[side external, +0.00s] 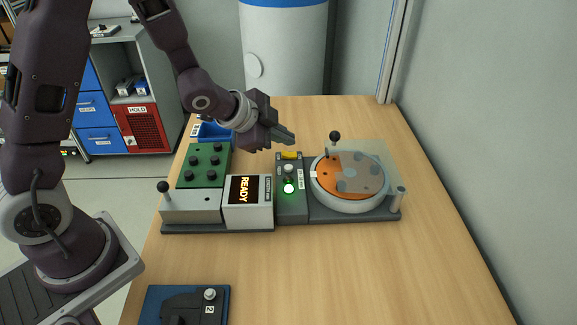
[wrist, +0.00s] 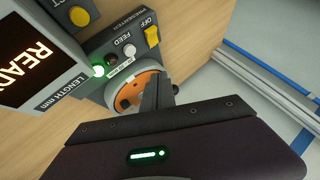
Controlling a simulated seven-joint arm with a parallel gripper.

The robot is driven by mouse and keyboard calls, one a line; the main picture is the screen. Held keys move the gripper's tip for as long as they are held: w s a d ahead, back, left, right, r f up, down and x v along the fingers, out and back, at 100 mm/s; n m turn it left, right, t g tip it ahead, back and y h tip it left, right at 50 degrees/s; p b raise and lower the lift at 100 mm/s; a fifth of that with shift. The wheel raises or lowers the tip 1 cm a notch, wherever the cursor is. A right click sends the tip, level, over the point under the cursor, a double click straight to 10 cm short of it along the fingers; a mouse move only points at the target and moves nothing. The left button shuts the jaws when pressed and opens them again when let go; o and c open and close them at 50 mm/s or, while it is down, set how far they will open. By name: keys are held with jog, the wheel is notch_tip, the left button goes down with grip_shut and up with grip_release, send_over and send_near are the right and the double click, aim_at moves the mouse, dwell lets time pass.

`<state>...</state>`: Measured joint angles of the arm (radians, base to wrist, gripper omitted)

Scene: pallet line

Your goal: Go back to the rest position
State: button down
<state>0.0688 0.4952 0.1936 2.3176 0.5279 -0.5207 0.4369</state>
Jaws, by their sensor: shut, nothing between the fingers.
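My gripper (side external: 284,137) is shut and empty. In the side external view it hangs in the air above the yellow switch (side external: 290,155) at the back end of the control box. In the wrist view the shut fingers (wrist: 158,94) show in front of the orange turntable (wrist: 140,92). The yellow switch (wrist: 152,36), marked OFF, and a white FEED button (wrist: 129,51) also show there, apart from the fingers. A green light (side external: 289,188) glows on the control box (side external: 292,210).
A display box (side external: 249,203) reading READY stands left of the control box. A green block with black knobs (side external: 203,165) and a blue bin (side external: 214,131) lie farther left. The round turntable (side external: 347,182) has a clear cover and an upright black-knobbed lever (side external: 335,137). The table's right side (side external: 440,240) is clear.

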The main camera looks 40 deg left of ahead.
jog(key=s+a+r+n+y, duration=0.25)
jog(key=s+r+n, duration=0.35)
jog(key=s+r, duration=0.45)
jog(key=s+d+r+n+g, duration=0.1)
jog(key=s+r+n, duration=0.1)
jog(key=s, duration=0.7)
jog(key=s+d+r+n+g+h, duration=0.1)
jog(key=s+r+n+g, duration=0.1)
jog(key=s, duration=0.7)
jog(key=shift+s+d+r+n, duration=0.25)
jog(key=shift+d+r+n, duration=0.05)
jog(key=shift+d+n, duration=0.1)
